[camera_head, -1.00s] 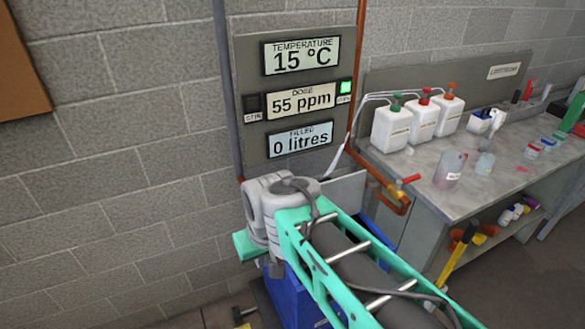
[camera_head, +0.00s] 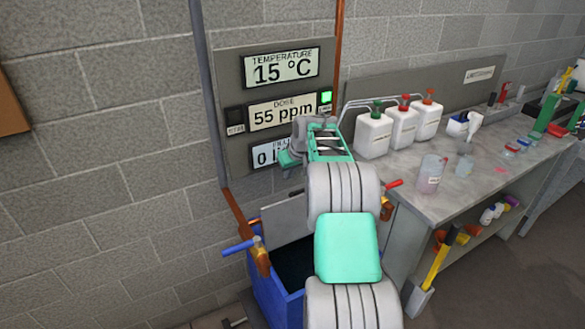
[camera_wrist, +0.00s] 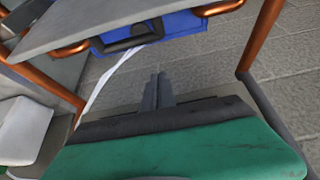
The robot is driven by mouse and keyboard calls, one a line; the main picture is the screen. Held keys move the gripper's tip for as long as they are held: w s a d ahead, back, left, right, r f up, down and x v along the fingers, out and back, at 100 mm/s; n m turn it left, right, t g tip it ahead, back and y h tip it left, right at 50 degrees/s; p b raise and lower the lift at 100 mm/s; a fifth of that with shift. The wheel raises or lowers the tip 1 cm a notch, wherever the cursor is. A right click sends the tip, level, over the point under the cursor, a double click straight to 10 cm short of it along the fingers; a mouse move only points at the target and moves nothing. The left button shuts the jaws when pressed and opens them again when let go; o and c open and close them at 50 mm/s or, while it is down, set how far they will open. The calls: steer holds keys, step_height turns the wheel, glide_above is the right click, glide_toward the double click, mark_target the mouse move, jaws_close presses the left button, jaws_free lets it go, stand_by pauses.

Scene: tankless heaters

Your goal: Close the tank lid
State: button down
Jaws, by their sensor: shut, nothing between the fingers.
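The tank is a blue box (camera_head: 272,300) below the wall panel in the head view. Its top is open and the inside looks dark. Its grey lid (camera_head: 285,222) stands raised at the back, partly hidden by my arm. In the wrist view, a blue surface with a black handle (camera_wrist: 135,38) shows at the top beside a grey panel (camera_wrist: 90,22); I cannot tell exactly which part of the tank this is. My gripper (camera_wrist: 157,78) is shut and empty, apart from these surfaces in the picture. Its fingertips are hidden in the head view.
Copper pipes with a blue-handled valve (camera_head: 240,246) and a red-handled valve (camera_head: 393,184) flank the tank. A workbench (camera_head: 460,190) with white canisters (camera_head: 403,127) stands at right. The wall display panel (camera_head: 283,100) is behind my arm. Bare wall lies left.

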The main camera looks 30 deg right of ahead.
steer(key=s+f, duration=0.1)
steer(key=f, duration=0.1)
steer(key=s+f+p, duration=0.1)
steer(key=f, duration=0.1)
steer(key=shift+s+a, duration=0.1)
steer(key=shift+s+f, duration=0.1)
stand_by(0.4)
